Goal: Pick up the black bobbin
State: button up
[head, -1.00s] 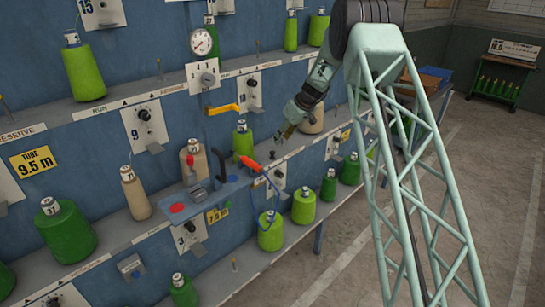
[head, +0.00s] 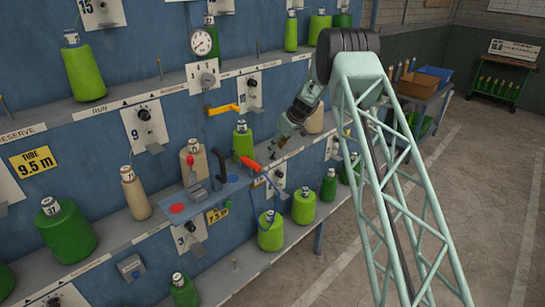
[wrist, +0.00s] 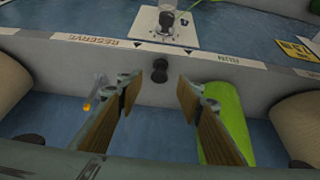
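The black bobbin (wrist: 160,70) is small, with a narrow waist, and shows against the grey shelf in the wrist view, just beyond my fingertips and between their lines. In the head view a small dark shape that looks like it (head: 271,154) is by the fingertips. My gripper (wrist: 158,88) is open, its two wood-toned fingers well apart with nothing between the pads. In the head view my gripper (head: 276,144) is at the middle shelf, right of a green cone (head: 242,141). Whether a finger touches the bobbin cannot be told.
A green cone (wrist: 215,110) is close beside the right finger. Tan cones stand at the left (wrist: 10,85) and right (wrist: 300,125). An orange-red handle (head: 250,163) and small bench (head: 205,195) are near my gripper. The floor (head: 470,210) at right is clear.

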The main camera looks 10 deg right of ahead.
jog(key=shift+w+f, duration=0.15)
jog(key=shift+f, duration=0.1)
dwell(0.3)
jog(key=shift+x, duration=2.45)
jog(key=shift+w, duration=0.1)
jog(key=shift+c, duration=0.7)
jog(key=c, duration=0.7)
